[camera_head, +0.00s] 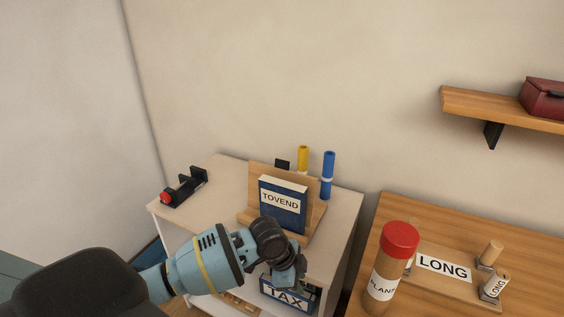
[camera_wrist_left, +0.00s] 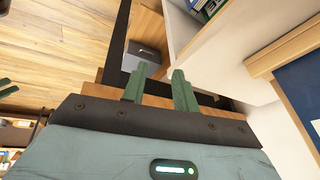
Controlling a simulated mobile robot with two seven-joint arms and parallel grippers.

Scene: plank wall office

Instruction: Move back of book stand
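The wooden book stand (camera_head: 318,214) is on top of the white cabinet (camera_head: 222,180). A dark blue book labelled TOVEND (camera_head: 283,206) leans upright against its back. My left gripper (camera_head: 290,278) is in front of the stand, near the cabinet's front edge, and partly covers the stand's lower front. In the left wrist view its two green fingers (camera_wrist_left: 159,82) are apart with nothing between them. That view also shows a wooden edge, likely the stand (camera_wrist_left: 283,50), and a dark blue surface, likely the book (camera_wrist_left: 302,88), at the right, apart from the fingers. My right gripper is out of view.
A yellow tube (camera_head: 303,158) and a blue tube (camera_head: 328,174) stand behind the stand. A black holder with a red end (camera_head: 184,188) is at the cabinet's left. A TAX-labelled item (camera_head: 286,295) is below. A red-capped tube (camera_head: 390,265) stands on the wooden table at right.

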